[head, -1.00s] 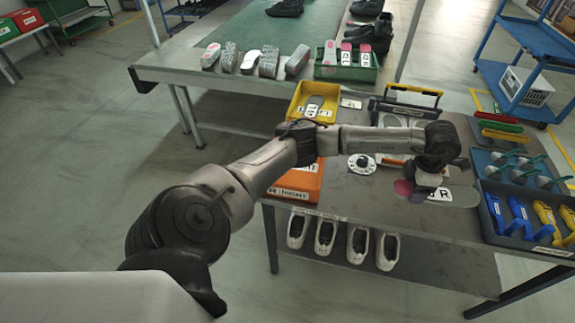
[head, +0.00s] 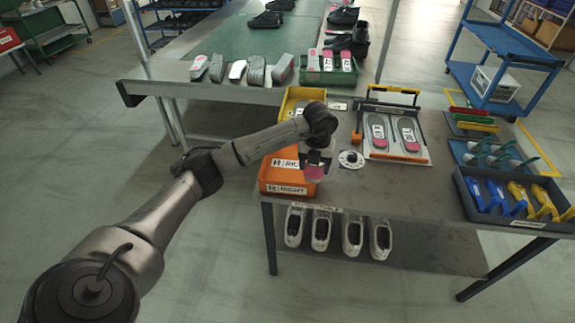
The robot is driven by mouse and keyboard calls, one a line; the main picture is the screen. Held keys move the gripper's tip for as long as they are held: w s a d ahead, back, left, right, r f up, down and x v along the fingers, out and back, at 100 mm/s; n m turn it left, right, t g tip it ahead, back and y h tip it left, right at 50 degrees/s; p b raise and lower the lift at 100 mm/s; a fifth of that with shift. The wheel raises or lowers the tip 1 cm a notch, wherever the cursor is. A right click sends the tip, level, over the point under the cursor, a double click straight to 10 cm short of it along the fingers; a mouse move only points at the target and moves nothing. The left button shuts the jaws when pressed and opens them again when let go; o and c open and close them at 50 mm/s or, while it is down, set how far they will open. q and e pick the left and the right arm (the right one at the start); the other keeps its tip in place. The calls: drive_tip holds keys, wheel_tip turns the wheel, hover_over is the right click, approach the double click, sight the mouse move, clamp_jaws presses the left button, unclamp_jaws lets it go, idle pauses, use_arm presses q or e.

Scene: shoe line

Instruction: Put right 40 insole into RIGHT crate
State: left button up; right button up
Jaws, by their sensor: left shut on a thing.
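My left gripper (head: 317,158) is shut on an insole and holds it by the right side of the orange crate. The insole's pink end (head: 313,174) shows just below the fingers; the rest is mostly hidden or hard to make out. The orange crate (head: 274,178) stands at the table's left edge, with a RIGHT label on its front. Another white label marked R shows at the crate's upper part; I cannot tell what it is on. I cannot tell whether the insole overlaps the crate's opening or is just beside it. My right gripper is not in view.
A yellow crate (head: 290,103) stands behind the orange one. A white dial-like disc (head: 351,160) lies right of the gripper. A fixture (head: 425,160) with two insoles stands behind. A dark tray (head: 478,208) of blue and yellow tools is at right. The table's front middle is clear.

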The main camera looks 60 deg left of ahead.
sight(285, 178)
use_arm(q)
drive_tip(key=shift+s+a+f, duration=0.1)
drive_tip(key=shift+a+f, duration=0.1)
drive_tip(key=shift+f, duration=0.05)
drive_tip(key=shift+n, duration=0.3)
drive_tip(key=s+a+f+b, duration=0.1)
drive_tip(key=a+f, duration=0.1)
drive_tip(key=a, duration=0.1)
drive_tip(key=s+a+f+b, duration=0.1)
drive_tip(key=a+f, duration=0.1)
drive_tip(key=a, duration=0.1)
drive_tip(key=s+a+f+b, duration=0.1)
drive_tip(key=a+f, duration=0.1)
drive_tip(key=a, duration=0.1)
drive_tip(key=shift+s+a+b, duration=0.15)
drive_tip(key=shift+a+b, duration=0.05)
drive_tip(key=shift+b, duration=0.2)
drive_tip(key=shift+s+a+f, duration=0.15)
drive_tip(key=shift+a+f, duration=0.2)
drive_tip(key=shift+a, duration=0.25)
wheel_tip(285, 178, down, 4)
drive_tip(key=shift+r+b, duration=0.25)
drive_tip(key=shift+b, duration=0.75)
drive_tip(key=shift+f, duration=0.3)
drive_tip(key=shift+r, duration=0.1)
